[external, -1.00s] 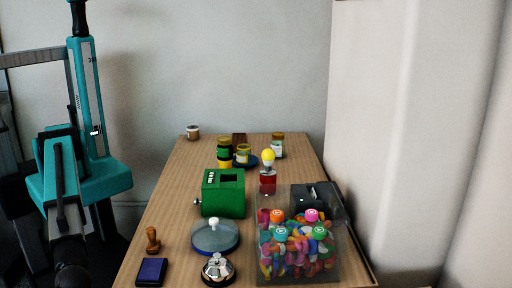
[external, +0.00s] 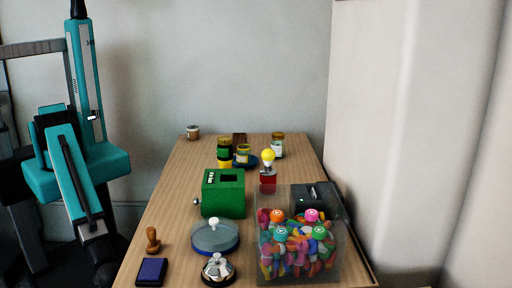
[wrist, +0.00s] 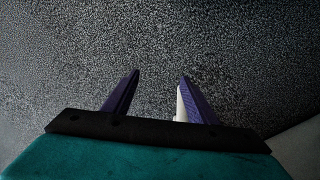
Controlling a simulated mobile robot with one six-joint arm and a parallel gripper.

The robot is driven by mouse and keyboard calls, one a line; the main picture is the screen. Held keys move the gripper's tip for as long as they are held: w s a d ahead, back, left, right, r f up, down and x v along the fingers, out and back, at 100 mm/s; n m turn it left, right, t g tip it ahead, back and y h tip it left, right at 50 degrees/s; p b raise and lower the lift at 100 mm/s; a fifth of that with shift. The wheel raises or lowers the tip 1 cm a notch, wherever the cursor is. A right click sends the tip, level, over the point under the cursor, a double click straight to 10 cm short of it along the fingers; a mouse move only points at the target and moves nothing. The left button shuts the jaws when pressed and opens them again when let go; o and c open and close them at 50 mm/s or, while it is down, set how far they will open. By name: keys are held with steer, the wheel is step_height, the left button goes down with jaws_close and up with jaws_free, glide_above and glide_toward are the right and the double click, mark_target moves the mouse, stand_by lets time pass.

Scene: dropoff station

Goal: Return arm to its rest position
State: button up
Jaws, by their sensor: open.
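My gripper (wrist: 158,80) shows in the wrist view with its two dark purple fingers apart and nothing between them. Below the fingers the wrist view shows only grey speckled floor. In the external view my teal arm stands to the left of the table, clear of everything on it. I cannot make out the gripper's fingers in that view.
The wooden table (external: 180,205) holds a green box (external: 223,194), a clear bin of colourful markers (external: 338,262), a bell (external: 218,270), a glass-lidded dish (external: 215,238), a stamp (external: 153,240), an ink pad (external: 151,271) and several jars (external: 278,145). A pale wall stands right.

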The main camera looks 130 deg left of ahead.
steer(key=s+a+g+p, duration=0.1)
steer(key=s+a, duration=0.2)
steer(key=s, duration=0.3)
steer(key=s+a+n+g+y+p, duration=0.1)
steer(key=s+a+g, duration=0.1)
steer(key=s+a, duration=0.2)
steer(key=s+a+g+p, duration=0.2)
steer(key=s+a, duration=0.1)
steer(key=s, duration=0.7)
steer(key=shift+a+f+y, duration=0.25)
steer(key=shift+a+y, duration=0.05)
steer(key=shift+a, duration=0.05)
